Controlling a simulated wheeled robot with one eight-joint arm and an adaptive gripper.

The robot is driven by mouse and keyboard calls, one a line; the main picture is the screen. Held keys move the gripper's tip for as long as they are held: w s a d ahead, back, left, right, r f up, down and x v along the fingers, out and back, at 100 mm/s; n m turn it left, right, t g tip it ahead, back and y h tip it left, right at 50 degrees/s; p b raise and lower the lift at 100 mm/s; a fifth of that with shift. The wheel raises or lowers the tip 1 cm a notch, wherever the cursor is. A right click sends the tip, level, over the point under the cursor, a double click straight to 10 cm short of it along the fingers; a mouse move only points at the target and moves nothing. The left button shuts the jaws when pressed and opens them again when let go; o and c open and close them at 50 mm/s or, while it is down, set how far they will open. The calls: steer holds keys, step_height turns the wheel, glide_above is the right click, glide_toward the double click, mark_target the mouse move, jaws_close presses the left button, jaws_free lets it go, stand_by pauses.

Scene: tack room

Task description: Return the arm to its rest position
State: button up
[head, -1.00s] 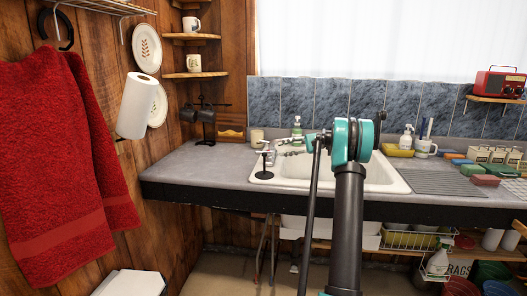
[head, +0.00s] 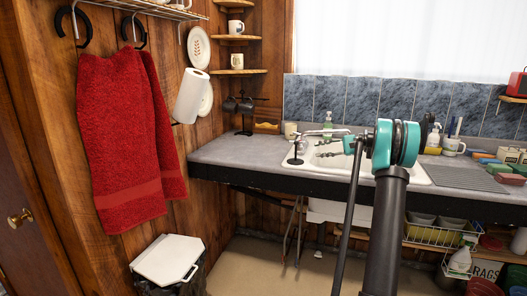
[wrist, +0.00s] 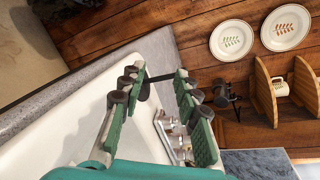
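My arm (head: 388,215) rises in front of the sink in the head view, with its teal joint at the top. My gripper (head: 328,146) shows small beyond that joint, over the sink basin. In the wrist view my gripper (wrist: 158,78) has its two green-padded fingers apart, with nothing held between them. The white sink (head: 425,177) lies below and also shows in the wrist view (wrist: 60,118). A black stand-like item (head: 295,150) is at the sink's left edge.
The grey counter (head: 235,152) runs along the wall. A red towel (head: 122,140) hangs at left, above a white-lidded bin (head: 168,258). A paper towel roll (head: 192,95) and plates are on the wooden wall. A door (head: 22,190) stands far left. Floor (head: 265,265) shows under the counter.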

steer(key=shift+a+f, duration=0.15)
steer(key=shift+a, duration=0.25)
steer(key=shift+s+a, duration=0.2)
steer(key=shift+s, duration=0.1)
steer(key=s+a+f+n+h, duration=0.2)
steer(key=s+a+f+h, duration=0.25)
steer(key=s, duration=0.65)
steer(key=s+a+f+n+h, duration=0.1)
steer(key=s+a+f+h, duration=0.25)
steer(key=s+a, duration=0.45)
steer(key=s+d+f+n+h, duration=0.2)
steer(key=s+f, duration=0.2)
steer(key=s, duration=0.6)
steer(key=s+d+f+n+h, duration=0.2)
steer(key=s+f, duration=0.3)
steer(key=s, duration=0.5)
steer(key=s+d+f+n+h, duration=0.2)
steer(key=s+f, duration=0.3)
steer(key=s, duration=0.5)
steer(key=shift+d+f+t+h, duration=0.3)
steer(key=shift+t+h, duration=0.1)
steer(key=shift+h, duration=0.1)
